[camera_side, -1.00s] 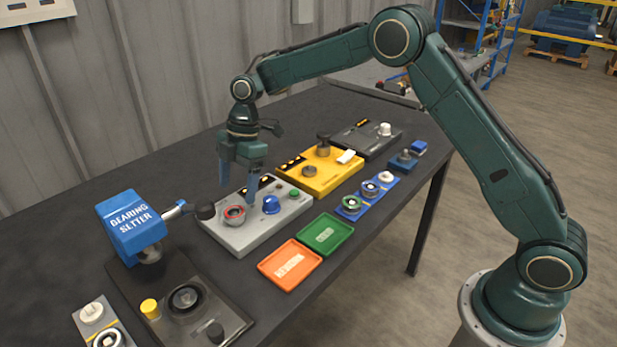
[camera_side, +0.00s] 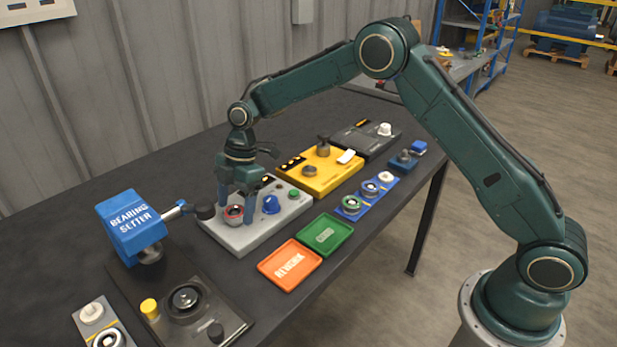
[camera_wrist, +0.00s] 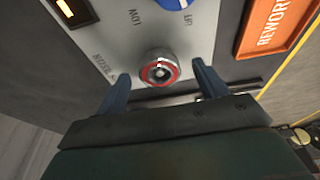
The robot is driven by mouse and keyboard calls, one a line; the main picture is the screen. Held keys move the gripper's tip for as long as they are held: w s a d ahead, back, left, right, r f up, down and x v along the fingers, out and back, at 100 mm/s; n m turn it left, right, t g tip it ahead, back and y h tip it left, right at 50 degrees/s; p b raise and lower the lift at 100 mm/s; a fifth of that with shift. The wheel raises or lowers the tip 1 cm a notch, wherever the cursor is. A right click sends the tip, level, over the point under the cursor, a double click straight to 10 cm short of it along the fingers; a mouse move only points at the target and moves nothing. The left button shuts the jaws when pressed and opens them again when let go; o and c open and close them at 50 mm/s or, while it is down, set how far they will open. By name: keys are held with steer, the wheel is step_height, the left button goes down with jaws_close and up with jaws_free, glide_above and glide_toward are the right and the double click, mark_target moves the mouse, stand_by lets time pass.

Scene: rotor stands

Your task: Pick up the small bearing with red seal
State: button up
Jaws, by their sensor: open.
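The small bearing with red seal (camera_side: 233,212) sits on the grey box (camera_side: 262,232), at its left end in the side view. In the wrist view the bearing (camera_wrist: 160,71) shows as a metal ring with a red face around a small centre post. My gripper (camera_side: 236,212) is low over that end of the box, with its fingers down around the bearing. In the wrist view my gripper (camera_wrist: 160,78) is open, with one finger to each side of the bearing and a gap on both sides. The finger in front hides part of the bearing in the side view.
A blue knob (camera_side: 271,204) stands on the box just right of the bearing. Orange (camera_side: 291,265) and green (camera_side: 326,235) trays lie in front.

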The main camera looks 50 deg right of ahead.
steer(key=shift+c, duration=0.2)
steer(key=c, duration=1.2)
steer(key=shift+o, duration=0.2)
steer(key=shift+r, duration=0.15)
step_height(320, 180, up, 10)
steer(key=shift+r, duration=0.15)
steer(key=shift+r, duration=1.2)
